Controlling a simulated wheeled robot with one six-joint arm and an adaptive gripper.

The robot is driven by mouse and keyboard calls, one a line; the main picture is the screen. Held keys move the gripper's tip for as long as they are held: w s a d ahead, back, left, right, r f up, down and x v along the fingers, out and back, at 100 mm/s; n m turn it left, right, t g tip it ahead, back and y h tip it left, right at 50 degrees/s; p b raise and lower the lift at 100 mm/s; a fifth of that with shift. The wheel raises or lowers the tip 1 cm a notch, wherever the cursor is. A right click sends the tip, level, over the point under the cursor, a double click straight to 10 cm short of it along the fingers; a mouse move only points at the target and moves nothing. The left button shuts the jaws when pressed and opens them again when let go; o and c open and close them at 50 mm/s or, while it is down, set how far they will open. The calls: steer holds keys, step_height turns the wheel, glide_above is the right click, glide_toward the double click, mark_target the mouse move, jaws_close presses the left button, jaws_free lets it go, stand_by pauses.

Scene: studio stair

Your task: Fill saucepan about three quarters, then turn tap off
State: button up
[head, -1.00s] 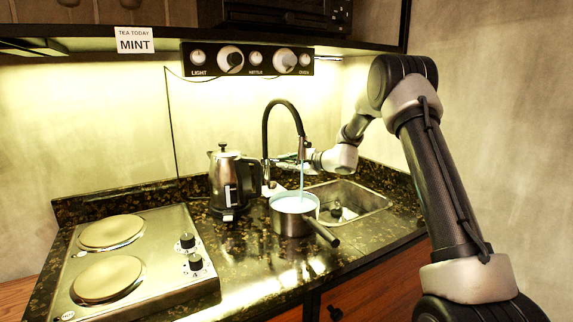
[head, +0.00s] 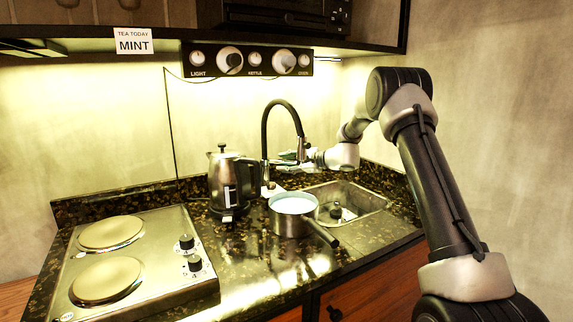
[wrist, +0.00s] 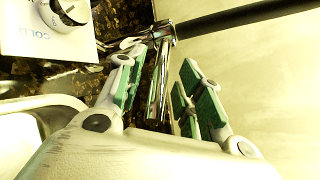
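The saucepan (head: 292,225) stands upright on the counter in front of the tap, its handle pointing to the lower right. Pale liquid (head: 294,205) shows inside, below the rim; its exact depth is hard to tell. The tap (head: 265,140) has a black arched hose and a metal spout over the pan. No stream falls from it. My gripper (head: 290,158) is beside the tap, behind the pan. In the wrist view its green-padded fingers (wrist: 157,95) are apart, with a chrome part of the tap (wrist: 160,75) between them. Contact with it cannot be told.
A kettle (head: 228,180) stands left of the pan. A sink (head: 365,200) lies to the right, with a dark object inside. A two-plate hob (head: 150,285) is at the left. A knob (wrist: 68,12) beside the word COLD shows in the wrist view.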

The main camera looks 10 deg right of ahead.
steer(key=v, duration=1.2)
steer(key=shift+s, duration=0.1)
stand_by(1.4)
